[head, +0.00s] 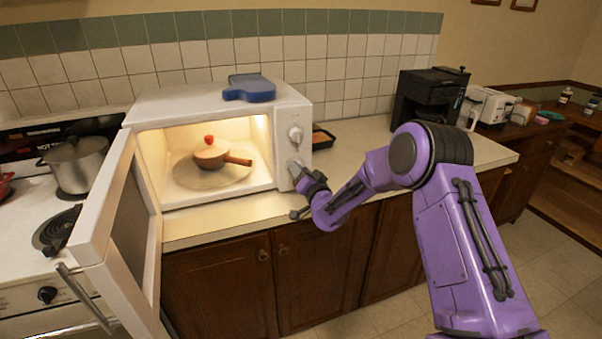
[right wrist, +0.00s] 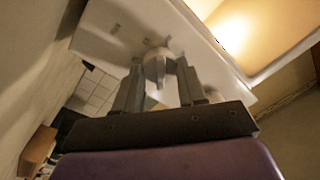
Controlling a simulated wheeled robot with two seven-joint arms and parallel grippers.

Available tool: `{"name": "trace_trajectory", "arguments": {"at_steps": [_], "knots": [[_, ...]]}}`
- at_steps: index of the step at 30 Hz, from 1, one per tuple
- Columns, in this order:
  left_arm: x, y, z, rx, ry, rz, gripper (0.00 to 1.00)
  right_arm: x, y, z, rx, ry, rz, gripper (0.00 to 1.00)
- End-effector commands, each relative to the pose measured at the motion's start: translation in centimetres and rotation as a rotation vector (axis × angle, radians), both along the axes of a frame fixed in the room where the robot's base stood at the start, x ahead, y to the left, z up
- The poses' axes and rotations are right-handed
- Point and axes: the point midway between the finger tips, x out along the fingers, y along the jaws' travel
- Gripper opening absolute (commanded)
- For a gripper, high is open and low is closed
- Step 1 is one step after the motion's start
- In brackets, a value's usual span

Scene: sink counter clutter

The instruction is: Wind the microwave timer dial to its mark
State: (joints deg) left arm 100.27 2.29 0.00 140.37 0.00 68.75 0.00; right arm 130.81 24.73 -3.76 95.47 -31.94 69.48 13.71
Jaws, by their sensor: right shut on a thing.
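The white microwave (head: 215,104) stands on the counter with its door (head: 122,215) swung wide open to the left. Its right-hand panel has an upper dial (head: 295,134) in clear view. My right gripper (head: 299,173) is at the lower part of that panel and covers the timer dial there in the head view. In the right wrist view, the timer dial (right wrist: 158,68) sits between the two fingers of my right gripper (right wrist: 158,88), which is shut on it. The dial's mark cannot be read. My left gripper is not in view.
A brown pan (head: 211,156) with a red knob stands inside the lit microwave. A blue object (head: 249,88) lies on top. A dark tray (head: 322,138) is just right of the microwave. A steel pot (head: 76,165) is on the stove. The counter (head: 370,140) right of the tray is partly clear.

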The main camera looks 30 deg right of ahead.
Motion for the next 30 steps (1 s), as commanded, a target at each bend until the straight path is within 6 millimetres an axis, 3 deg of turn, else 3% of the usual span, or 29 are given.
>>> {"name": "trace_trajectory", "arguments": {"at_steps": [8, 9, 11, 22, 30], "knots": [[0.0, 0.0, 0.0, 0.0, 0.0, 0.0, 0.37, 0.0, 0.0, 0.0, 0.0, 0.0, 0.0, 0.1], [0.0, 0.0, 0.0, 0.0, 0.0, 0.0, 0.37, 0.0, 0.0, 0.0, 0.0, 0.0, 0.0, 0.5], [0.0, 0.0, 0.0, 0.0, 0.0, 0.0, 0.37, 0.0, 0.0, 0.0, 0.0, 0.0, 0.0, 0.66], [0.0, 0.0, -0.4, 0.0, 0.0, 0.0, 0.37, -0.8, 0.2, -0.1, 0.0, 0.0, 0.001, 0.66], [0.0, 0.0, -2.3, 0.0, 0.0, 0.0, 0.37, -6.8, 1.4, -0.7, 0.0, 0.0, 0.0, 0.66]]}}
